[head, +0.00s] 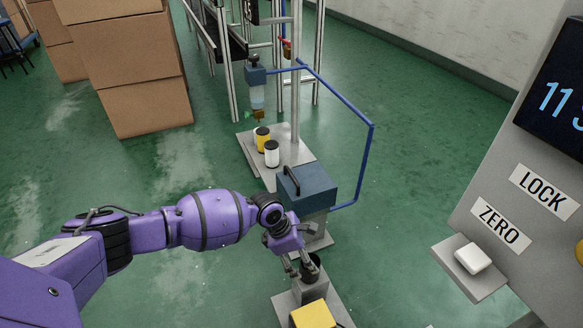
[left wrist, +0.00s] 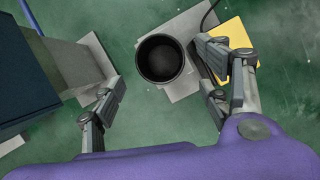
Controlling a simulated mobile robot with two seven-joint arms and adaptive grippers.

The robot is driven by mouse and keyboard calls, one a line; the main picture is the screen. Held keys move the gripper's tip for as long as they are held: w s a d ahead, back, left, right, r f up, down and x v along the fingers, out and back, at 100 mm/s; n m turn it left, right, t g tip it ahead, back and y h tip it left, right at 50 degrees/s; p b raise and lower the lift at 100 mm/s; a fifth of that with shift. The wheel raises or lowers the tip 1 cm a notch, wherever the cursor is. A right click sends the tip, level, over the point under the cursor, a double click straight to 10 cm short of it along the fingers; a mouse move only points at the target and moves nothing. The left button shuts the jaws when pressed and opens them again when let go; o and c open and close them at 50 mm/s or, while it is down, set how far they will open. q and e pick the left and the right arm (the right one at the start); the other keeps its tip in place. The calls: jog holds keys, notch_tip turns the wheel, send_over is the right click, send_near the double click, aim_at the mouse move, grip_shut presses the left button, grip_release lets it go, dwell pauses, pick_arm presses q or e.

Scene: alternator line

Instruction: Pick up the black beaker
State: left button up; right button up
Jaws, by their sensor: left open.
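The black beaker (head: 312,270) stands upright on a grey plate (head: 285,304) near the bottom of the head view. In the left wrist view the beaker (left wrist: 161,62) shows from above, with a round open mouth and an empty dark inside. My left gripper (head: 299,268) is open just beside the beaker in the head view and partly covers it. In the left wrist view the fingers of my left gripper (left wrist: 160,75) are spread to either side of the beaker, with gaps between. My right gripper is not in view.
A yellow-topped block (head: 313,315) stands close beside the beaker. A blue-grey box with a handle (head: 306,189) and blue tubing stands behind it. Farther back are yellow (head: 263,142) and white (head: 272,155) black-lidded jars. A grey panel with a white button (head: 473,259) is at right.

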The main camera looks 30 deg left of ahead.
pick_arm(q)
jog(key=b+x, duration=0.5)
jog(key=x, duration=0.2)
jog(key=shift+w+d+f+b, duration=0.1)
jog(key=shift+d+f+b, duration=0.1)
jog(key=shift+f+b, duration=0.15)
jog(key=shift+r, duration=0.1)
jog(key=c, duration=1.3)
jog(key=shift+r, duration=0.15)
